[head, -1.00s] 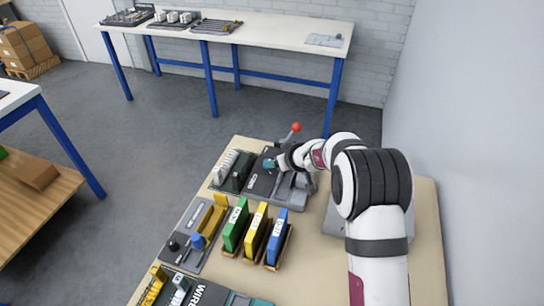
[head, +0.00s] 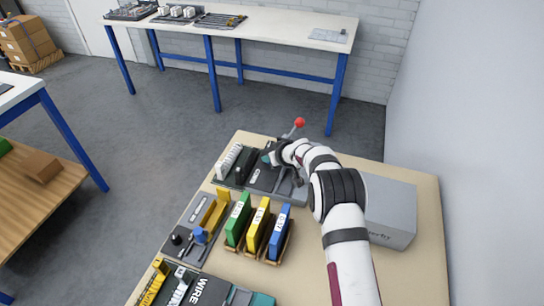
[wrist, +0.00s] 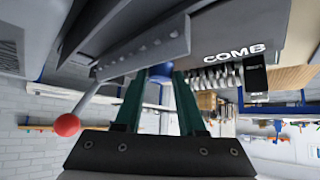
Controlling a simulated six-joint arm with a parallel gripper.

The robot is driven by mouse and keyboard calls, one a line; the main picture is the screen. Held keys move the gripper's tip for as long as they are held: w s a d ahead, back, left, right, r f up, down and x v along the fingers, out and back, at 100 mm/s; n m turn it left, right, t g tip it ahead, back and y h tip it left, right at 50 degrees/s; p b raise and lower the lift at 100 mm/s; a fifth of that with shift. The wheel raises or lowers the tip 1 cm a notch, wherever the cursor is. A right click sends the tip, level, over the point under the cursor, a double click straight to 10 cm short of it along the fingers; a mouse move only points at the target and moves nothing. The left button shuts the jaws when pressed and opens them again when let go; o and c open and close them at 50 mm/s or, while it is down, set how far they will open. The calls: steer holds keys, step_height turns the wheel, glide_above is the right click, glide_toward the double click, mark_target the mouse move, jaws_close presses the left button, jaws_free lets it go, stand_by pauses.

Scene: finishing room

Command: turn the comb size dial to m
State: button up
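The comb machine (head: 263,180) is a dark grey unit at the far end of the bench. In the wrist view its body (wrist: 238,28) carries the word COMB. A round blue knob (wrist: 160,73), apparently the comb size dial, shows between the green fingertips of my gripper (wrist: 160,82). The fingers lie on either side of it, and I cannot tell whether they press on it. In the head view my gripper (head: 267,157) is small and partly hidden at the machine's top. The dial's letters and pointer cannot be read.
A lever with a red ball (head: 300,122) rises beside my gripper; the ball also shows in the wrist view (wrist: 66,125). White combs (head: 230,160) stand left of the machine. Green, yellow and blue upright pieces (head: 257,228) stand nearer. A grey box (head: 392,212) is right of my arm.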

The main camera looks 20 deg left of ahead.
jaws_close()
steer(key=shift+m+t+h, duration=0.4)
steer(key=shift+m+h, duration=0.1)
steer(key=shift+m, duration=0.3)
steer(key=o, duration=0.6)
jaws_free()
steer(key=shift+o, duration=0.2)
steer(key=shift+s+r, duration=0.1)
steer(key=v, duration=1.5)
steer(key=shift+s+d+r, duration=0.15)
steer(key=shift+r, duration=0.05)
